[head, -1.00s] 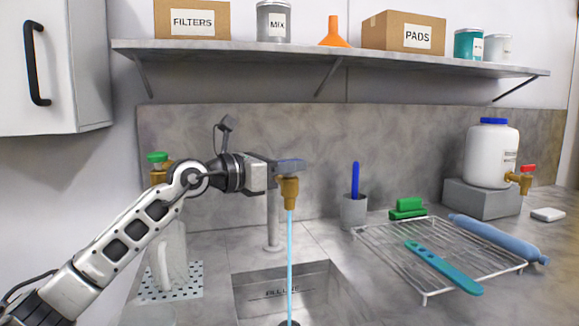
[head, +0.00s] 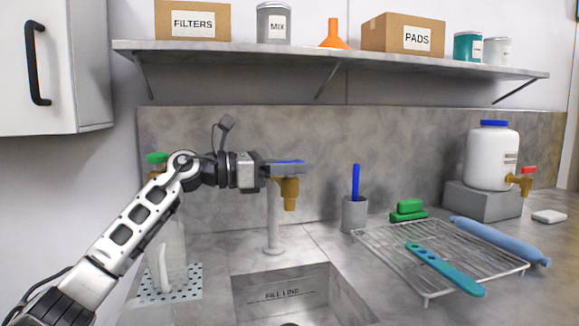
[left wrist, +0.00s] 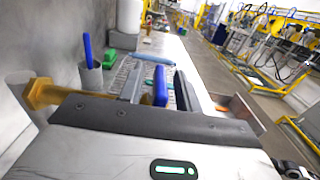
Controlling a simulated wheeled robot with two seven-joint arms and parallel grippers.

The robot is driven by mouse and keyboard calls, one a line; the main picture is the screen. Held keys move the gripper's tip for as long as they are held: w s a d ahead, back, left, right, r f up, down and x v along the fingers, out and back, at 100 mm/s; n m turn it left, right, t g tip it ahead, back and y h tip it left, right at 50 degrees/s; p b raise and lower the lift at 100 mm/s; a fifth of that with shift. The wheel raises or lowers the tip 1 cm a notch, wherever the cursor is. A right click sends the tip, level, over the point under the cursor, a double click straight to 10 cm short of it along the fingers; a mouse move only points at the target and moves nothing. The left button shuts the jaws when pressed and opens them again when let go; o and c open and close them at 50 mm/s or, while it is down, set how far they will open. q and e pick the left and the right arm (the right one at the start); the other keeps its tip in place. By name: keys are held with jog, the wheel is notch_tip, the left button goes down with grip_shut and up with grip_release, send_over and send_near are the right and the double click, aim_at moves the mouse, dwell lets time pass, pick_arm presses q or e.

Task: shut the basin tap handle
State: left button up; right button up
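The basin tap has a brass spout (head: 289,192) on a pale column (head: 273,225) behind the basin (head: 280,294). No water shows under the spout. Its blue handle (head: 288,161) lies on top, partly hidden by my left gripper (head: 290,168). In the left wrist view the blue handle (left wrist: 160,87) stands between the two fingers of my left gripper (left wrist: 160,92). The fingers look apart, with gaps beside the handle; contact with either finger is unclear. The brass body (left wrist: 48,93) shows left of the fingers. My right gripper is not in view.
A grey cup (head: 354,213) with a blue stick stands right of the tap. A green-topped tap (head: 157,157) is partly behind my arm.

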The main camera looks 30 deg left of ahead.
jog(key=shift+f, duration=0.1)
pick_arm(q)
jog(key=shift+s+a+f, duration=0.1)
jog(key=shift+s+a, duration=0.2)
jog(key=b+v, duration=0.5)
jog(key=v, duration=0.6)
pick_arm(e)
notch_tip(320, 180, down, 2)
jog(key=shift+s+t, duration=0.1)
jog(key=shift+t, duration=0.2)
pick_arm(q)
jog(key=shift+r, duration=0.25)
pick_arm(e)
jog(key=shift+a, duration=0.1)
